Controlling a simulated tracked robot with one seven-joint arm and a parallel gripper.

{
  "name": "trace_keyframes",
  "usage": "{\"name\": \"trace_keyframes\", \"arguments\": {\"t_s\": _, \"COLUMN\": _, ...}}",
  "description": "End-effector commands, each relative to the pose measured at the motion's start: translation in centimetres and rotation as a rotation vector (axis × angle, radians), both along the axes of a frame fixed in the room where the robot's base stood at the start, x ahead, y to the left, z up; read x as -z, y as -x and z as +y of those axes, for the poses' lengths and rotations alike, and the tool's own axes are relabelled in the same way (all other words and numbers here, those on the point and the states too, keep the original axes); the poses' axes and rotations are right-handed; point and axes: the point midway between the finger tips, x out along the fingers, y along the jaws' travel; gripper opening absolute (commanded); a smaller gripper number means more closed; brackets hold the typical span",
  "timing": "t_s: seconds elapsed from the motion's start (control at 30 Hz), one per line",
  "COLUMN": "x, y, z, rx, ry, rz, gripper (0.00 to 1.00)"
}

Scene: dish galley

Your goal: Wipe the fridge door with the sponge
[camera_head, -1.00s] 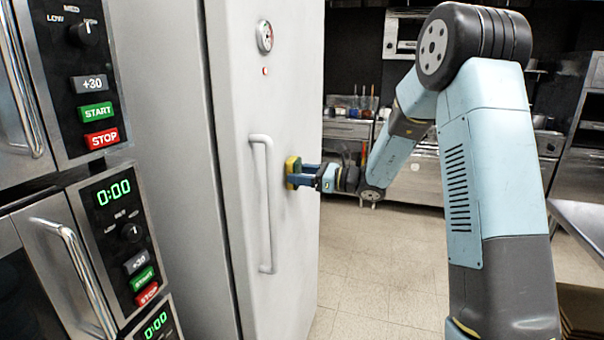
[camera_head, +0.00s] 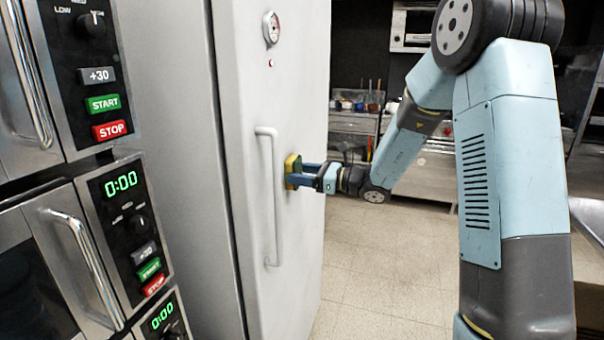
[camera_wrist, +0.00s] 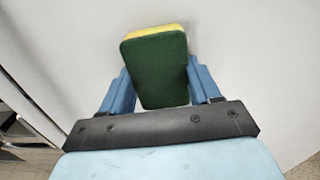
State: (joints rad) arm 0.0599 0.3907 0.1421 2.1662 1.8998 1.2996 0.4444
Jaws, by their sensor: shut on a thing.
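The white fridge door (camera_head: 302,95) is shut and has a long vertical handle (camera_head: 272,200) on its front. My gripper (camera_head: 300,175) is shut on the yellow and green sponge (camera_head: 291,168), just right of the handle at its upper half. The sponge is against or very close to the door; exact contact is hard to tell. In the wrist view the sponge (camera_wrist: 158,70) sits between the two blue fingers of my gripper (camera_wrist: 160,88), its green side toward the camera and its yellow side along the far edge, with the white door behind it.
Stacked ovens (camera_head: 85,200) with control panels stand close at the left. Steel counters (camera_head: 350,125) stand at the back. The tiled floor (camera_head: 385,250) is clear, and a steel table (camera_head: 590,215) edges in at the right.

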Motion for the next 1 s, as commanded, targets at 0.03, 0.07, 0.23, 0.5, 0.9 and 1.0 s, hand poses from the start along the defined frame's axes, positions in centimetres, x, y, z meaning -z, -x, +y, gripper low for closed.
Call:
{"name": "trace_keyframes", "arguments": {"t_s": 0.03, "x": -0.3, "y": 0.1, "z": 0.2, "rx": -0.004, "ry": -0.001, "rz": -0.002, "gripper": 0.33}}
{"name": "trace_keyframes", "arguments": {"t_s": 0.07, "x": -0.4, "y": 0.1, "z": 0.2, "rx": -0.004, "ry": -0.002, "rz": -0.003, "gripper": 0.33}}
{"name": "trace_keyframes", "arguments": {"t_s": 0.23, "x": -1.3, "y": 0.1, "z": 0.0, "rx": -0.004, "ry": -0.001, "rz": -0.004, "gripper": 0.33}}
{"name": "trace_keyframes", "arguments": {"t_s": 0.5, "x": -1.5, "y": -0.6, "z": -0.2, "rx": -0.003, "ry": -0.001, "rz": -0.002, "gripper": 0.33}}
{"name": "trace_keyframes", "arguments": {"t_s": 0.9, "x": -1.5, "y": -3.4, "z": -1.0, "rx": -0.001, "ry": -0.001, "rz": -0.001, "gripper": 0.33}}
{"name": "trace_keyframes", "arguments": {"t_s": 1.0, "x": -1.5, "y": -3.7, "z": -1.1, "rx": -0.001, "ry": 0.0, "rz": -0.002, "gripper": 0.33}}
